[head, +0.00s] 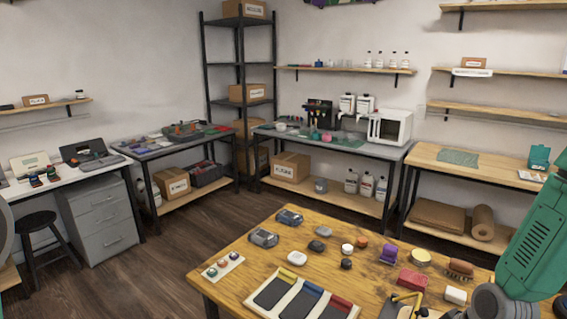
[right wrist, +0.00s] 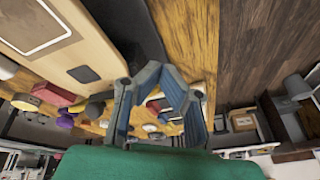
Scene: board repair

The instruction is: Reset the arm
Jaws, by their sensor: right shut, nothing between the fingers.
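My right arm (head: 535,245), green with a grey joint, comes in at the right edge of the head view, over the right end of the wooden table (head: 225,278). My right gripper (right wrist: 160,82) shows in the right wrist view with its blue-grey fingers shut and nothing held. The tabletop and its objects show behind the fingers there, tilted in the picture. I cannot make out the fingertips in the head view. My left gripper is not in view.
The table holds a pale tray (head: 268,311) with dark slots, a white strip (head: 223,265) with buttons, a red block (head: 412,280), a purple item (head: 389,254), a brush (head: 460,269) and several small parts. Benches and shelves line the walls. Floor (head: 160,260) left of the table is clear.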

